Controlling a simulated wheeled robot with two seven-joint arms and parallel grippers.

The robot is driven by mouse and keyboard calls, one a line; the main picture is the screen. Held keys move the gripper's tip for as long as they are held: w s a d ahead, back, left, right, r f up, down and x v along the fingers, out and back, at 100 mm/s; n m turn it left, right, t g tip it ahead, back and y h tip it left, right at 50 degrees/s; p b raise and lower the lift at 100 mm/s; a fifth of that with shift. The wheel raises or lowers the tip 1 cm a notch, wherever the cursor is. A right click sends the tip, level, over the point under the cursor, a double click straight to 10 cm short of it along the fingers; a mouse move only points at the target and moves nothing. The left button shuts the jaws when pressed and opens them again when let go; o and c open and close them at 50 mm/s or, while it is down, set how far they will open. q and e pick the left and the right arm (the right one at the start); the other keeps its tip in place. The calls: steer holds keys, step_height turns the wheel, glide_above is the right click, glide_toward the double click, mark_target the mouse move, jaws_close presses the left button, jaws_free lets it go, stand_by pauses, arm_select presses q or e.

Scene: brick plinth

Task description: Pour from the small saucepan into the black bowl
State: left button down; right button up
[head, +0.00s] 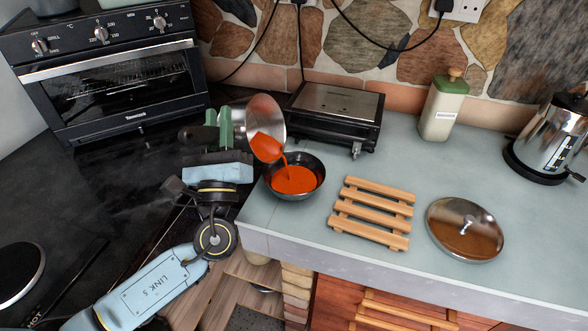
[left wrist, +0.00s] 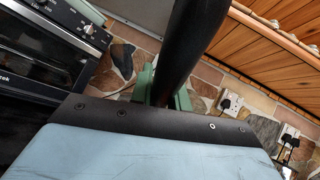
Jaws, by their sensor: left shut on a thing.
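The small saucepan (head: 268,112) is tilted steeply in the head view, its mouth facing down and right. An orange-red liquid (head: 266,147) runs from its rim in a stream into the black bowl (head: 315,168). The bowl stands upright on the counter and holds a pool of the same liquid (head: 293,180). My left gripper (head: 225,127) has green fingers and is shut on the saucepan's black handle (head: 200,135). The handle (left wrist: 188,50) also shows between the green fingers (left wrist: 163,92) in the left wrist view. My right gripper is not in view.
A wooden slatted rack (head: 372,213) and a round metal lid (head: 465,229) lie right of the bowl. A black grill (head: 333,115) stands behind it. A canister (head: 442,108), a kettle (head: 550,140) and an oven (head: 110,75) stand farther off.

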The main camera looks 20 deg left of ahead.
arm_select(q)
steer(key=shift+d+r+m+t+h, duration=0.4)
steer(key=shift+d+m+h, duration=0.1)
steer(key=shift+m, duration=0.2)
